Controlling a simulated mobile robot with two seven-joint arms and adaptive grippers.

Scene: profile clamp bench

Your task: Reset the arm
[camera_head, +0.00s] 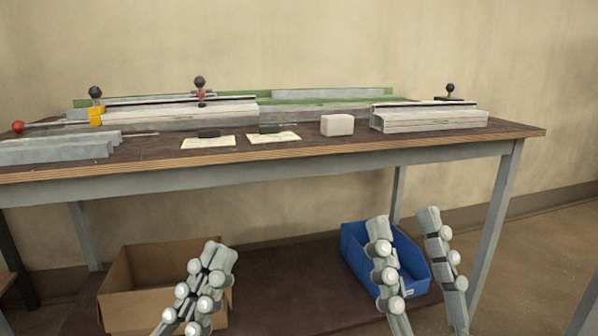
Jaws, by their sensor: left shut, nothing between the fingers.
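My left gripper (219,256) is shut and empty, low in the picture, in front of the bench and over the cardboard box's right side. My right gripper (403,219) is open and empty, its two fingers well apart in front of the blue bin. Both point up from the bottom edge, below the bench top (340,161) and apart from the things on it. The arms behind both grippers are mostly out of view.
Grey profiles (55,151) lie at the bench's left, a profile (430,119) at its right. Between them are a pale block (337,125) and two paper sheets (207,142) with dark pieces. Knobbed clamps (97,106) stand behind. Below are a cardboard box (125,305) and blue bin (358,253).

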